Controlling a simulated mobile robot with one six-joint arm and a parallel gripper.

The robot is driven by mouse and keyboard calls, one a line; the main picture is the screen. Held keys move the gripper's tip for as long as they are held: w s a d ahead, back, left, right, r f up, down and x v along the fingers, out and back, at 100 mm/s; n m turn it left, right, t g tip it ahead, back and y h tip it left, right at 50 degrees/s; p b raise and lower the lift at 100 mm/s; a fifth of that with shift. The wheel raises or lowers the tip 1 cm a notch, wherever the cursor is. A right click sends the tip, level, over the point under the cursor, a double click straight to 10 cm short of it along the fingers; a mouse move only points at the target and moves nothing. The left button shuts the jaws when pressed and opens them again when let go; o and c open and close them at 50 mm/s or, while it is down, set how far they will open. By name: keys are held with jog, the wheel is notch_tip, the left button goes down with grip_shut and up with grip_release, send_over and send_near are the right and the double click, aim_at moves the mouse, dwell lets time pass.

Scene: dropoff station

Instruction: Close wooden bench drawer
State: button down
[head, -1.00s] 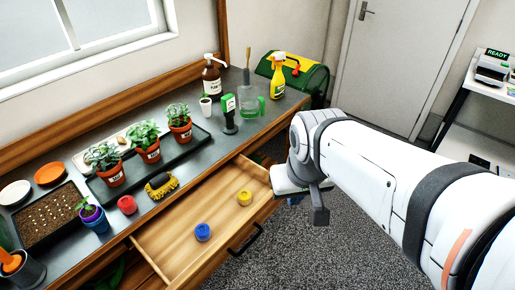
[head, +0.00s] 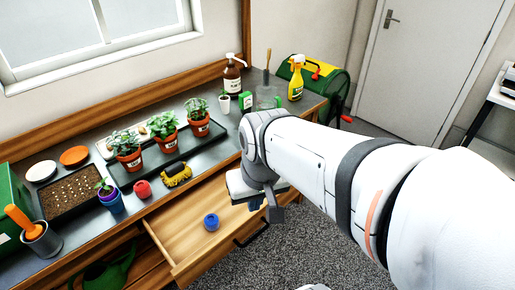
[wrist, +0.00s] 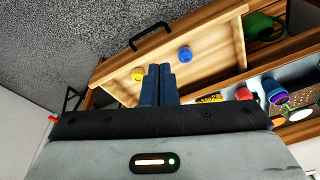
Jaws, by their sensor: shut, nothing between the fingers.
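The wooden bench drawer (head: 185,245) stands pulled out below the bench top, and it also shows in the wrist view (wrist: 215,62). Its black handle (head: 249,236) is on the front panel, and it shows in the wrist view too (wrist: 149,36). A blue round item (head: 211,221) lies in the drawer. A yellow round item (wrist: 138,74) lies in it too, hidden by my arm in the head view. My gripper (wrist: 158,68) has its dark blue fingers together and empty. It appears over the right end of the drawer; I cannot tell whether it touches.
The bench top (head: 70,240) holds potted plants on a black tray (head: 180,157), a yellow brush (head: 176,174), a red pot (head: 142,189) and bottles. A green watering can (head: 108,274) sits below at left. Grey carpet (head: 310,250) is open in front.

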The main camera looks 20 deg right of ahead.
notch_tip(320, 180, down, 14)
jog(key=d+m+g+y+b, duration=0.25)
jog(key=m+y+b, duration=0.25)
jog(key=m+b, duration=0.45)
jog(key=m+t+y+b, duration=0.1)
jog(key=m+t+b, duration=1.65)
jog(key=m, duration=0.45)
send_near(291, 194)
jog(key=shift+n+g, duration=0.25)
jog(key=shift+g, duration=0.05)
jog(key=b+x, duration=0.3)
jog(key=x, duration=0.2)
jog(key=shift+w, duration=0.15)
jog(key=shift+w+a+r+b, duration=0.15)
jog(key=shift+w+a+b, duration=0.15)
jog(key=shift+w, duration=0.35)
